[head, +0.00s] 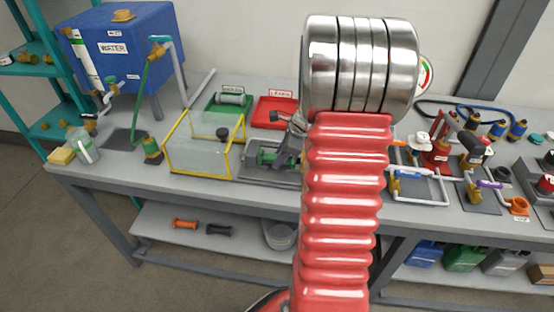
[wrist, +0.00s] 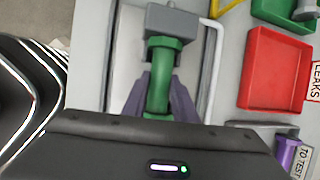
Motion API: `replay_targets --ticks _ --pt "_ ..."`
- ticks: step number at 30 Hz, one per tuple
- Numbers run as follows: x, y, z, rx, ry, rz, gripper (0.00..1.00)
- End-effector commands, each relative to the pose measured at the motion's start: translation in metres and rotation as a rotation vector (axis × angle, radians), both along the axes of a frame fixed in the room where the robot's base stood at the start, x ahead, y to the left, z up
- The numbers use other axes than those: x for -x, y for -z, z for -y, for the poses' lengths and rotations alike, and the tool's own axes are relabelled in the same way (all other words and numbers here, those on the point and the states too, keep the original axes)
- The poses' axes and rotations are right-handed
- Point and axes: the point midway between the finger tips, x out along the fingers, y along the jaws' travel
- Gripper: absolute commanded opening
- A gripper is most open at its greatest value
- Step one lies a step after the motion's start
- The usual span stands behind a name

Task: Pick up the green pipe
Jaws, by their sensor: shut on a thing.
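The green pipe (wrist: 160,72) stands out in the wrist view, with a wider flange at its far end against a grey block (wrist: 178,22). My gripper (wrist: 159,84) has its two purple-grey fingers on either side of the pipe, shut on it. The pipe's near end is hidden by the gripper body. In the head view the green pipe (head: 266,157) shows low over the grey plate on the bench, with my gripper (head: 281,158) at its right, partly hidden by my red arm. I cannot tell whether the pipe touches the plate.
A clear yellow-edged guard (head: 203,150) stands just left of the pipe. Behind are a green tray (head: 212,109) holding a part and an empty-looking red LEAKS tray (wrist: 277,68). A white tube (wrist: 215,65) runs beside the plate. Pipework with valves (head: 440,150) stands to the right.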

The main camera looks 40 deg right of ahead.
Motion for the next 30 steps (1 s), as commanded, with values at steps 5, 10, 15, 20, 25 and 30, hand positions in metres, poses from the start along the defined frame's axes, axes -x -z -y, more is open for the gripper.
replay_targets --ticks 5,10,15,20,25,30 --pt "-0.001 -0.005 0.000 0.001 0.000 0.002 0.00" --pt "-0.001 -0.022 0.001 0.003 0.000 0.003 0.00" --pt "-0.001 -0.050 0.001 0.005 -0.001 0.005 0.00" --pt "-0.001 -0.078 0.001 0.004 0.000 0.005 0.00" --pt "-0.001 -0.096 0.000 0.001 0.001 0.002 0.00" --pt "0.000 -0.101 0.000 0.001 0.001 0.001 0.00"
